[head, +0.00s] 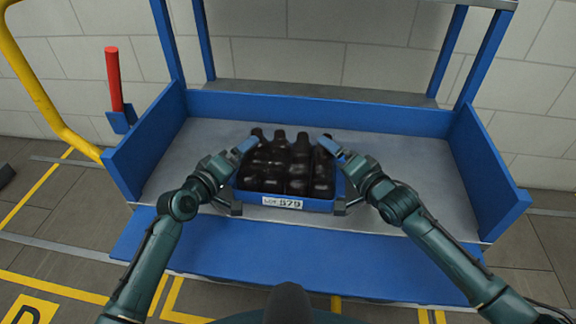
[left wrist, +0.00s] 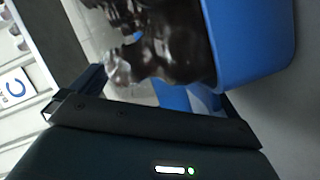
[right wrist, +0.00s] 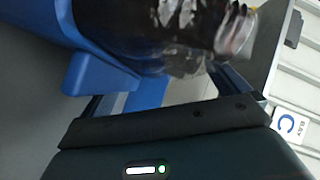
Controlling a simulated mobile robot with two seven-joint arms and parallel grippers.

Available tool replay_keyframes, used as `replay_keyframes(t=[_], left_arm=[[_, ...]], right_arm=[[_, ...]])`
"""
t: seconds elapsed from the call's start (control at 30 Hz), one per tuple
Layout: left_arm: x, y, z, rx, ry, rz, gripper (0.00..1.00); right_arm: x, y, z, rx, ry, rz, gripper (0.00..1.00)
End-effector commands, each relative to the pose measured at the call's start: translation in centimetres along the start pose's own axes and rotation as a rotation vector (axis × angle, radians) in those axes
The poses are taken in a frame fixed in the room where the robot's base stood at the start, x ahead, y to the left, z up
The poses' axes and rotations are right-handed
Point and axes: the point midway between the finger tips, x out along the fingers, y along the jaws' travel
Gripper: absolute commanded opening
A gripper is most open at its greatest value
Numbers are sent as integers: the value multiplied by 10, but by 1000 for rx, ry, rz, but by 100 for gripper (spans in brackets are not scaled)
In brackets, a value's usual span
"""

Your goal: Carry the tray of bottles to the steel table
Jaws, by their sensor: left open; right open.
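The blue tray (head: 246,198) sits on the grey deck of a blue-framed stand, with a label reading 579 on its front. Several dark amber bottles (head: 298,165) stand upright in it. My left gripper (head: 244,149) is open at the tray's left side. My right gripper (head: 331,148) is open at its right side. In the left wrist view the tray wall (left wrist: 250,45) and dark bottles (left wrist: 165,45) are close to the fingers. In the right wrist view a blue tab (right wrist: 98,76) of the tray is close to the fingers. Whether the fingers touch the tray is unclear.
Bare grey deck (head: 408,165) lies on both sides of the tray. Blue side panels (head: 487,165) and posts frame the stand. A red handle (head: 114,80) and a yellow rail (head: 40,90) stand at the left. I cannot make out a steel table.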

Motion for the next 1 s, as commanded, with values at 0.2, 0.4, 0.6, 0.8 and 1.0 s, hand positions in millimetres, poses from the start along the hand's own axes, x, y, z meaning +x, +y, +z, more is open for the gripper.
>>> replay_keyframes(t=[0.2, 0.4, 0.6, 0.8, 1.0], left_arm=[[0, 0, 0, 0, 0, 0, 89], [0, 0, 0, 0, 0, 0, 73], [0, 0, 0, 1, 0, -1, 57], [0, -1, 0, 2, -1, -2, 40], [0, -1, 1, 4, -2, -2, 24]], right_arm=[[0, 0, 0, 0, 0, 0, 89], [0, 0, 0, 0, 0, 0, 73], [0, 0, 1, 0, -1, -1, 57], [0, 0, 1, -1, -2, -1, 40], [0, -1, 2, -2, -2, -1, 24]])
